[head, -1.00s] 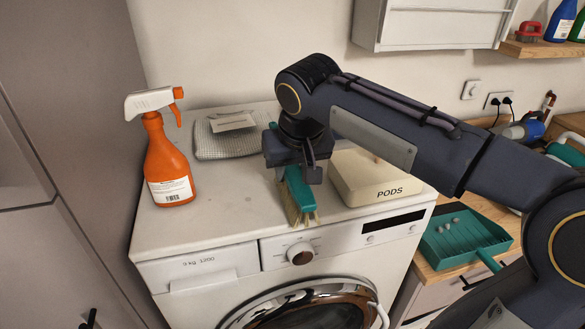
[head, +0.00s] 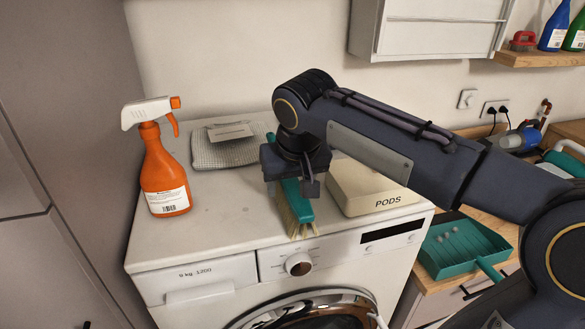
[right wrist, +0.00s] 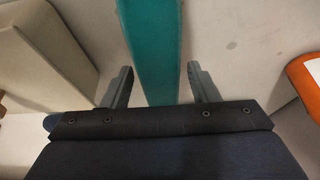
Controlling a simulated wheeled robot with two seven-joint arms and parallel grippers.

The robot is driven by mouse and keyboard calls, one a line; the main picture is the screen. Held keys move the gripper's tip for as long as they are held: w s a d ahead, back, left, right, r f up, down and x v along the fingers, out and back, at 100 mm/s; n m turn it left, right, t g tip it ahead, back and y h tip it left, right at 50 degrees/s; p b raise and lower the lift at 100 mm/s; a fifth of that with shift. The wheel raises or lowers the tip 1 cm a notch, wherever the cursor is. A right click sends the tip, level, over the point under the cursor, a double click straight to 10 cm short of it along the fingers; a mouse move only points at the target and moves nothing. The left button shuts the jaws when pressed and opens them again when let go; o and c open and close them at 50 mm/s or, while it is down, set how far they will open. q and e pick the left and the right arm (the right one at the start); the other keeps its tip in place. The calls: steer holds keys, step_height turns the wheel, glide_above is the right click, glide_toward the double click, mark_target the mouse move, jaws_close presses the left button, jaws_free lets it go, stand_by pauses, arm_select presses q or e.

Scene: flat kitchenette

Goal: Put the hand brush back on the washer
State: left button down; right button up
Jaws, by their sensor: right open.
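The hand brush (head: 297,207) has a teal body and pale bristles. It lies on top of the white washer (head: 225,225), with its bristle end near the front edge, above the dial. My right gripper (head: 296,180) is directly over the brush and hides part of it in the head view. In the right wrist view, the teal brush handle (right wrist: 150,40) runs between the two fingers of my open right gripper (right wrist: 160,85), with a gap showing on each side. My left gripper is not in view.
An orange spray bottle (head: 165,180) stands at the washer's left. A folded grey cloth (head: 222,150) lies behind. A cream PODS box (head: 365,190) is close on the brush's right. A teal dustpan (head: 450,255) rests on the right-hand counter. The washer's front left top is clear.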

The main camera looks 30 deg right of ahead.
steer(key=v, duration=1.3)
steer(key=shift+p, duration=0.45)
steer(key=shift+w+d, duration=0.1)
steer(key=shift+w, duration=0.05)
